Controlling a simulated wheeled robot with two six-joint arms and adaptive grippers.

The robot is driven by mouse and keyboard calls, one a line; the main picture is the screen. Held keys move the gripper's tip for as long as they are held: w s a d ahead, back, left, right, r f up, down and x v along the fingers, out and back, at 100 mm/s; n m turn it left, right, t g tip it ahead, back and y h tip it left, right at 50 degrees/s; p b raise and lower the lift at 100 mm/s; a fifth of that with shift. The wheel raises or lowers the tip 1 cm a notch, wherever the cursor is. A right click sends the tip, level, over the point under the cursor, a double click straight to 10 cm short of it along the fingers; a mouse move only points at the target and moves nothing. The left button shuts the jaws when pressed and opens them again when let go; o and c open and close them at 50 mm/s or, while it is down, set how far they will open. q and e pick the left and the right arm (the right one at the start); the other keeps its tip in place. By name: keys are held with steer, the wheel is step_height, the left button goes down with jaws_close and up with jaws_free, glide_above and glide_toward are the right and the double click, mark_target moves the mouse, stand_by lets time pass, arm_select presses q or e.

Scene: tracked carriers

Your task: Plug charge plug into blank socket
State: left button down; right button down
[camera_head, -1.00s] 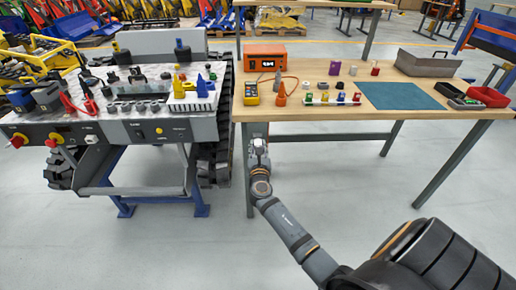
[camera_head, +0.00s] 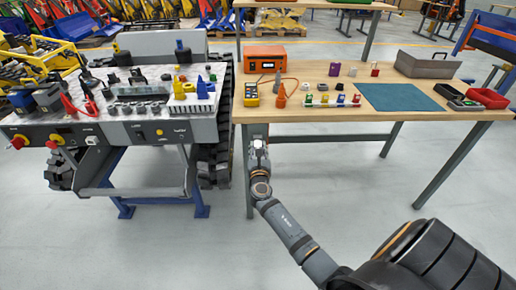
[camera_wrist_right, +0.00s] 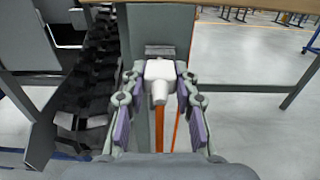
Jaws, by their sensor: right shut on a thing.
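My right gripper (camera_head: 258,147) is below the front left edge of the workbench, beside its front left leg. The held piece touches no socket. The tracked carrier (camera_head: 175,131) stands to the left, with switches, labels and fittings on its sloped front panel. Which fitting is the blank socket is too small to tell. My left gripper is not in view.
The carrier's black track (camera_wrist_right: 85,95) lies left of my gripper. Floor in front is clear.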

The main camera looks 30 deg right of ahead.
steer(key=shift+w+d, duration=0.15)
steer(key=shift+w, duration=0.1)
steer(key=c, duration=0.9)
jaws_free()
steer(key=shift+c, duration=0.2)
steer(key=v, duration=1.2)
